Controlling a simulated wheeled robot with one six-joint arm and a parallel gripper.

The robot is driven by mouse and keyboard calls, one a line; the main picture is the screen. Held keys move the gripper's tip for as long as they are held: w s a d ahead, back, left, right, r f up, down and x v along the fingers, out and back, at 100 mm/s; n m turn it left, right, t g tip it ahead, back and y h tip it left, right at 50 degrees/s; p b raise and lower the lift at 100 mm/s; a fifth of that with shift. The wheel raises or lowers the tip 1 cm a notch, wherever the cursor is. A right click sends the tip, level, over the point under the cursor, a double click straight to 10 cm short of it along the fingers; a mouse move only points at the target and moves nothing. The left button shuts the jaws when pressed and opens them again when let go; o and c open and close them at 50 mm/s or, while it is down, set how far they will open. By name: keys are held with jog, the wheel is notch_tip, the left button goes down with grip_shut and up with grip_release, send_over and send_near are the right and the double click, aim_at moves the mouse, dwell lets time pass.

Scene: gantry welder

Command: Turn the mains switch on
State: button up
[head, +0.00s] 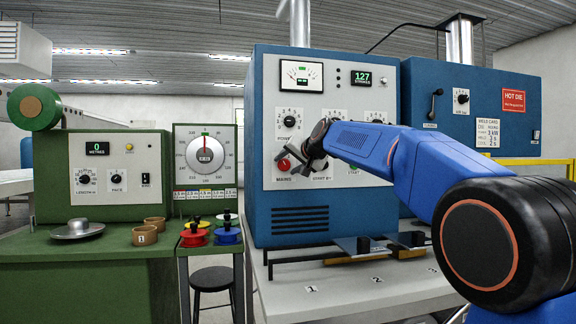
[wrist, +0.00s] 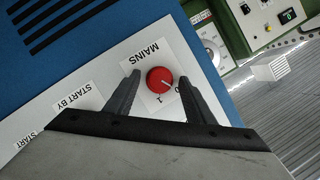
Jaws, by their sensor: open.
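The mains switch (wrist: 160,79) is a round red knob on a white plate labelled MAINS, with marks 0 and 1. A small white pointer line on it lies toward the 0 side. In the head view the red mains switch (head: 284,165) is on the lower left of the blue cabinet's white panel. My gripper (wrist: 160,85) is open, its two dark fingers on either side of the red knob in the wrist view. I cannot tell whether they touch it. In the head view my gripper (head: 290,158) is in front of the panel, right beside the knob.
The blue cabinet (head: 290,222) carries a meter, a 127 display (head: 361,78) and several dials. A grey bench (head: 330,290) with small plates is below. The green machine (head: 70,160) stands at the left.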

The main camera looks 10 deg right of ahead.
jog(key=shift+w, duration=0.1)
jog(key=c, duration=1.1)
jog(key=shift+o, duration=0.2)
jog(key=shift+m, duration=0.3)
jog(key=m, duration=0.1)
jog(key=m+y, duration=0.1)
jog(key=m+t+y, duration=0.1)
jog(key=shift+d+f+m, duration=0.15)
jog(key=shift+f+m, duration=0.1)
jog(key=shift+m, duration=0.05)
jog(key=m, duration=0.2)
jog(key=m+t, duration=0.1)
jog(key=m+t+y, duration=0.1)
jog(key=m, duration=0.1)
jog(key=shift+f+m, duration=0.25)
jog(key=shift+m, duration=0.05)
jog(key=o, duration=1.1)
jog(key=shift+c, duration=0.2)
